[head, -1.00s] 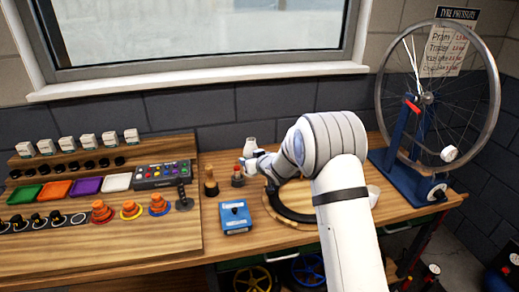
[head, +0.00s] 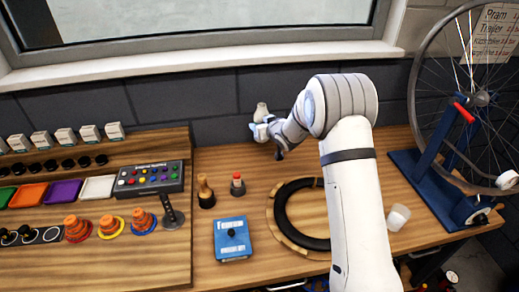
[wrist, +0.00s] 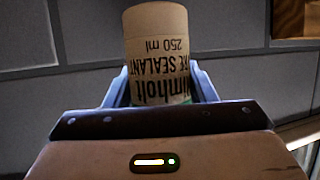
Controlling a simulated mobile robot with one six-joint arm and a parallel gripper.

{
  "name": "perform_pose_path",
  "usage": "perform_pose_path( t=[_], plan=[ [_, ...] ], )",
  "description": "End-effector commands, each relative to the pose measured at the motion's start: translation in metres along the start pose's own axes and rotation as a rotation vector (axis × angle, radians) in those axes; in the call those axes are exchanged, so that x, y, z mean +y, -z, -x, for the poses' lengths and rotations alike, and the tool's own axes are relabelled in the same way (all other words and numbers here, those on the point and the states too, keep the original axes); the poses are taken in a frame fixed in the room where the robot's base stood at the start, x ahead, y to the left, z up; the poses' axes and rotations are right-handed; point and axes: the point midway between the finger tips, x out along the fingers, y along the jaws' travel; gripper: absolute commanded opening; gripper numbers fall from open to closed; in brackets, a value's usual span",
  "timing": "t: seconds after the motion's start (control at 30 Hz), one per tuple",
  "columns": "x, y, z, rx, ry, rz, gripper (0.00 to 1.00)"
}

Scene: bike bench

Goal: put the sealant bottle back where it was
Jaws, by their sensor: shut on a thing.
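The sealant bottle (head: 261,110) is pale with dark print. My gripper (head: 262,130) is shut on it and holds it up in front of the dark wall, above the back of the bench. In the wrist view the bottle (wrist: 157,45) stands between the two fingers of my gripper (wrist: 160,88), its label upside down and reading "SEALANT" and "250 ml". Its lower part is hidden behind the gripper body.
On the bench (head: 205,260) stand a red-capped bottle (head: 238,186), a wooden-handled tool (head: 205,194), a blue box (head: 232,238), a black tyre ring (head: 284,213) and a white cup (head: 398,217). A blue wheel stand (head: 436,190) is at right. Bare wood shows behind the red-capped bottle.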

Motion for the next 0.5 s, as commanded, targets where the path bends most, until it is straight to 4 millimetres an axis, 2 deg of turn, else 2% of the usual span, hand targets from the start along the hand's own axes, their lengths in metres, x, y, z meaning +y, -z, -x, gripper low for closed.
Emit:
perform_pose_path(
  t=[0.2, 0.5],
  plan=[
    [-0.003, -0.035, -0.015, -0.003, 0.004, 0.0, 0.22],
    [-0.009, -0.064, -0.028, -0.004, 0.013, 0.004, 0.22]
  ],
)
